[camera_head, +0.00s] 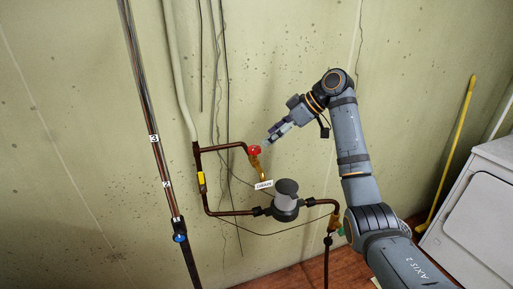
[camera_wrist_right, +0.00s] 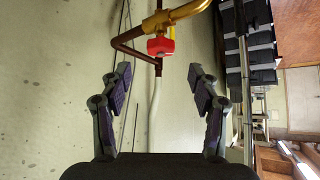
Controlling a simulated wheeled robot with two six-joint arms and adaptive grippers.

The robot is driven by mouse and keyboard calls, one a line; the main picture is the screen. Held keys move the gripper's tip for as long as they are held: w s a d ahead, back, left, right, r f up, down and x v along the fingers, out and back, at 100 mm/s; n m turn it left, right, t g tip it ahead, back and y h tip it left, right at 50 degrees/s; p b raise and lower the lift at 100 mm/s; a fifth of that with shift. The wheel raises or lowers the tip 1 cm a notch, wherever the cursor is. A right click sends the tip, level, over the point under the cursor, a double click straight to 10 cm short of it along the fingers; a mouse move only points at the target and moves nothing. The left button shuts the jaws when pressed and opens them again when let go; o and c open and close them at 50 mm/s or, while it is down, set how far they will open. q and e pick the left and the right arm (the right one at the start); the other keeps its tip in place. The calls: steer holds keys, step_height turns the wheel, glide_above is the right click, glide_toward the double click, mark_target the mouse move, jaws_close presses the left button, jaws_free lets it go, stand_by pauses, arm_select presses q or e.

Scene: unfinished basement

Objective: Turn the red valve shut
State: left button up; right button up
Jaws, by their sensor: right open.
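The red valve handle (camera_head: 254,150) sits on a brass fitting at the end of a copper pipe on the wall. A white tag (camera_head: 264,185) hangs below it. My right gripper (camera_head: 270,140) is just to the right of the handle in the head view. In the right wrist view the gripper (camera_wrist_right: 160,78) is open, with nothing between its fingers. The red handle (camera_wrist_right: 160,46) shows beyond the fingertips, roughly centred between them and apart from them. My left gripper is not in view.
Copper pipes run to a grey meter (camera_head: 287,197) below the valve. A tall pipe with a blue valve (camera_head: 180,237) stands to the left. A yellow pole (camera_head: 458,140) leans at the right beside a white appliance (camera_head: 475,215). The wall above the valve is mostly bare.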

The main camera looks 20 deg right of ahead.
mark_target(254, 147)
steer(key=p+x, duration=0.1)
steer(key=x, duration=0.6)
steer(key=shift+s+a+r, duration=0.1)
steer(key=shift+a, duration=0.05)
steer(key=shift+w+a+f, duration=0.25)
steer(key=shift+f, duration=0.25)
steer(key=c, duration=1.2)
